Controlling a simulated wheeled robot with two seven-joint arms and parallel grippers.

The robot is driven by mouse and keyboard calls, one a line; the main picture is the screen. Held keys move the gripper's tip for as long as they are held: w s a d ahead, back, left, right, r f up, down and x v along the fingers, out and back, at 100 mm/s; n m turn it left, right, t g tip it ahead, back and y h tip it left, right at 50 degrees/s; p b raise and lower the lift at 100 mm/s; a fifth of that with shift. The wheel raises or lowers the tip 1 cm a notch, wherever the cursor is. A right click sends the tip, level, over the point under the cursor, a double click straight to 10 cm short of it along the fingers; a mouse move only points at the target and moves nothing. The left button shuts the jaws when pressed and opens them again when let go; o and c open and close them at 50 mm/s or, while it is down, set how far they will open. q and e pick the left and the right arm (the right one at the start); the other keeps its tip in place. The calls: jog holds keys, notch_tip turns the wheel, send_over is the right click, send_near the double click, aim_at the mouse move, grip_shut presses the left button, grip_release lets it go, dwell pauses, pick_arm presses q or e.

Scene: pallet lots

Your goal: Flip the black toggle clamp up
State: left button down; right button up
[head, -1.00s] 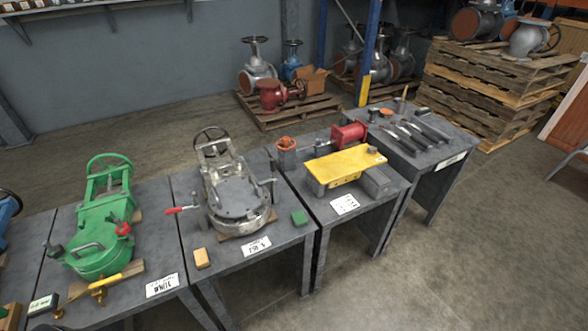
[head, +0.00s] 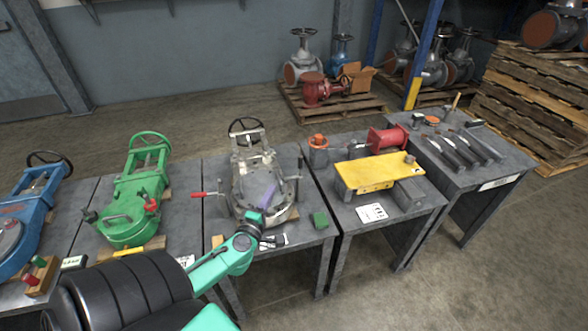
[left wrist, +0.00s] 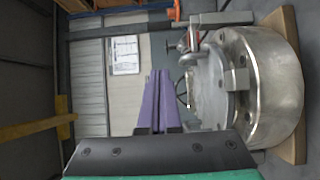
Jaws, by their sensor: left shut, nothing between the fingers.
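The silver round-bodied valve (head: 250,160) stands on a grey table in the middle of the head view. A dark upright clamp handle (head: 299,165) shows at its right side, and a red-handled lever (head: 196,195) sticks out at its left. I cannot tell for sure that the dark handle is the black toggle clamp. My left gripper (head: 268,190) has its purple fingers over the front of the silver valve, hiding part of its disc. In the left wrist view the fingers (left wrist: 160,75) are together and empty, beside the silver valve body (left wrist: 265,85). My right gripper is out of view.
A green valve (head: 130,200) with a black knob (head: 90,216) and a red one stands left, a blue valve (head: 28,205) further left. A yellow plate (head: 378,172) and tools are further right.

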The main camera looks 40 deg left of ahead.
pick_arm(q)
jog(key=x, duration=1)
jog(key=shift+b, duration=0.35)
jog(key=w, duration=0.1)
jog(key=w+d, duration=0.1)
jog(key=w, duration=0.1)
jog(key=shift+w+d, duration=0.3)
jog(key=shift+d, duration=0.05)
